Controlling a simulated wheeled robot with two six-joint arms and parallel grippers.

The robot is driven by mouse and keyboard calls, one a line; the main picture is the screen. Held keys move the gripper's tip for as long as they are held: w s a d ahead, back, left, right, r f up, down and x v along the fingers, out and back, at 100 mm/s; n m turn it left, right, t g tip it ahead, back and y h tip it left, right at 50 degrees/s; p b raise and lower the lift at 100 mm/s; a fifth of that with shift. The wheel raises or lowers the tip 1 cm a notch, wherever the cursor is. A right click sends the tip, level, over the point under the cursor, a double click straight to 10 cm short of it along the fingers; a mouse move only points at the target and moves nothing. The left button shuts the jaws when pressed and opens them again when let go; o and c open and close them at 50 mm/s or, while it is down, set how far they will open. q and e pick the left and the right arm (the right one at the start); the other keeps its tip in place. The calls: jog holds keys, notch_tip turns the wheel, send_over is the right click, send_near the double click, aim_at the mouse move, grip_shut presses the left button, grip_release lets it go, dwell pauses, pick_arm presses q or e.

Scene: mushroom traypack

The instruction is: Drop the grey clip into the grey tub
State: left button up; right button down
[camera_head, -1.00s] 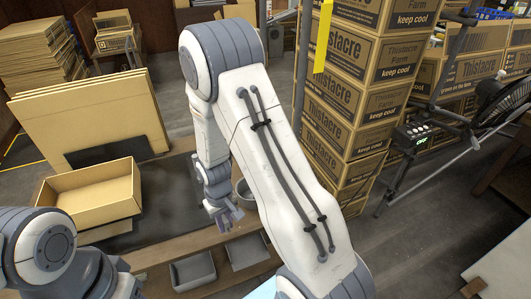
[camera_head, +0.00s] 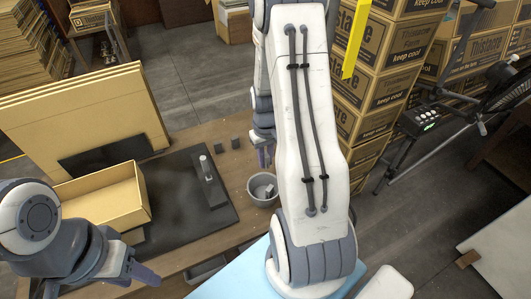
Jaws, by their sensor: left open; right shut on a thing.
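The grey tub (camera_head: 252,198) is a small round open bucket on the wooden table, just left of my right arm. A small pale grey item (camera_head: 269,190) shows inside it. My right gripper (camera_head: 266,156) is just beyond and above the tub's far rim, partly behind my own arm. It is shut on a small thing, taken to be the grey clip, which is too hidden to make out. My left gripper (camera_head: 132,262) is open and empty at the lower left, in front of the cardboard tray.
A black mat (camera_head: 180,217) carries a dark upright device (camera_head: 209,182). Two small dark grey blocks (camera_head: 228,144) stand beyond it. A cardboard tray (camera_head: 105,205) and leaning cardboard sheets (camera_head: 90,115) lie left. Stacked boxes (camera_head: 365,95) stand behind right.

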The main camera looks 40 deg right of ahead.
aim_at(267, 154)
jog(key=shift+s+d, duration=0.15)
jog(key=shift+d, duration=0.1)
notch_tip(267, 154, down, 6)
jog(key=b, duration=0.5)
jog(key=shift+b, duration=0.3)
jog(key=shift+r, duration=0.1)
jog(key=c, duration=0.7)
grip_release()
jog(key=shift+r, duration=0.1)
notch_tip(267, 154, up, 10)
jog(key=shift+r, duration=0.15)
